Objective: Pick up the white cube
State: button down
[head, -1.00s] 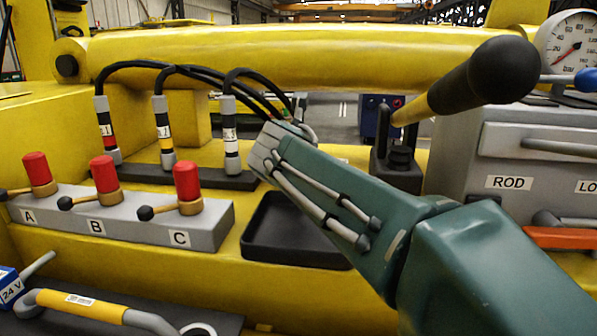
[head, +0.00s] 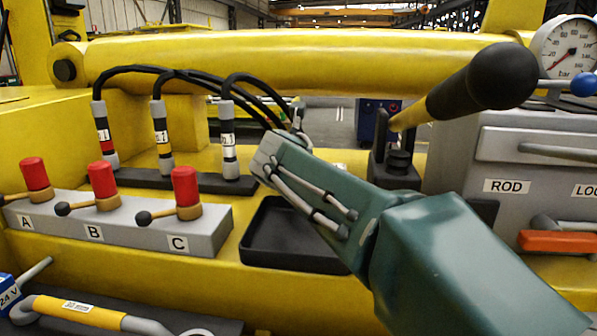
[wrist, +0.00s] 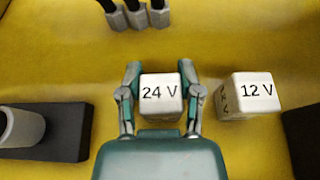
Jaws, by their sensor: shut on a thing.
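A white cube marked "24 V" (wrist: 160,94) is in the middle of the wrist view, on or just above the yellow deck; I cannot tell which. My gripper (wrist: 160,69) is shut on it, with one finger against its left side and one against its right. A second white cube, marked "12 V" (wrist: 248,96), sits on the deck just right of the right finger, apart from it.
Three hose ends (wrist: 137,14) lie beyond the gripper. A black tray (head: 290,238) is on the deck beside my arm. Red-capped levers A, B and C (head: 104,180) stand at left. A black-knobbed lever (head: 485,80) rises at right, before a grey drawer cabinet (head: 505,185).

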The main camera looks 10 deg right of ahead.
notch_tip(320, 180, up, 10)
dwell(0.5)
jog(key=shift+s, duration=0.1)
